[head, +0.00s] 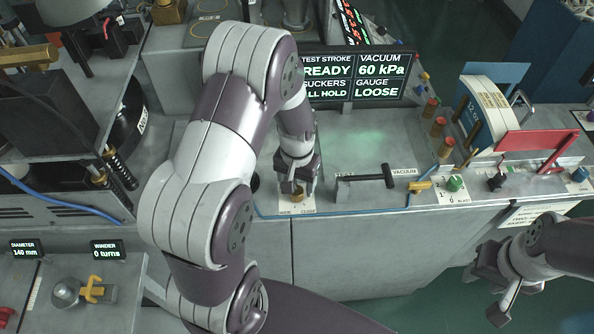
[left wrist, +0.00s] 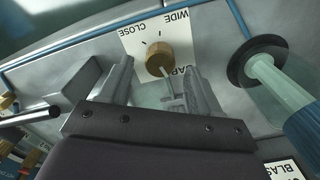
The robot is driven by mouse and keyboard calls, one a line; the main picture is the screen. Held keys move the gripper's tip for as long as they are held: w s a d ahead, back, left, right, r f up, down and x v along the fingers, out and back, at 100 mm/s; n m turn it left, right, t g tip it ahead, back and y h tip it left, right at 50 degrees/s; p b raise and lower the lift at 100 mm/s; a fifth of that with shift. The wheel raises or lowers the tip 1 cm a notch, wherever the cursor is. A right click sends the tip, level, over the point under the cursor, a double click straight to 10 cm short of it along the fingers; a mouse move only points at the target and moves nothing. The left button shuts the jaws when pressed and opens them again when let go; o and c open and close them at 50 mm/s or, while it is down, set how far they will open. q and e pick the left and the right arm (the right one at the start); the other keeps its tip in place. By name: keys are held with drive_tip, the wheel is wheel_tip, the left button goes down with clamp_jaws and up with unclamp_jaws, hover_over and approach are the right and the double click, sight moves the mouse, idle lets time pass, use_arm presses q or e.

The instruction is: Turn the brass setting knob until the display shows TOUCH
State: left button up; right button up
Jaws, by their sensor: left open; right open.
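The brass setting knob (left wrist: 160,58) sits on a white plate (left wrist: 138,40) marked CLOSE and WIDE, with a third word partly hidden. In the head view the knob (head: 297,196) shows just below my left gripper (head: 297,187). My left gripper is open, with one finger to each side of the knob in the left wrist view (left wrist: 158,72); I cannot tell whether they touch it. The display (head: 358,78) reads GAUGE LOOSE, beside VACUUM 60 kPa and TEST STROKE READY. My right gripper (head: 487,285) is open and empty, off the bench at the lower right.
A black lever handle (head: 375,178) lies right of the knob, by the VACUUM label. A blue hose (head: 350,212) runs along the bench's front edge. A round black fitting (left wrist: 262,62) stands near the knob.

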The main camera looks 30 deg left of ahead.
sight(297, 190)
use_arm(q)
wheel_tip(297, 190, up, 10)
drive_tip(key=b, duration=0.1)
drive_tip(key=shift+r, duration=0.2)
drive_tip(key=shift+s, duration=0.15)
drive_tip(key=s+d+f+m+t+b, duration=0.1)
drive_tip(key=s+d+f, duration=0.1)
drive_tip(key=s+d, duration=0.3)
drive_tip(key=s, duration=0.3)
drive_tip(key=shift+s+f+b, duration=0.2)
drive_tip(key=shift+s+b, duration=0.15)
drive_tip(key=shift+s+d, duration=0.1)
drive_tip(key=shift+d, duration=0.05)
idle(1.6)
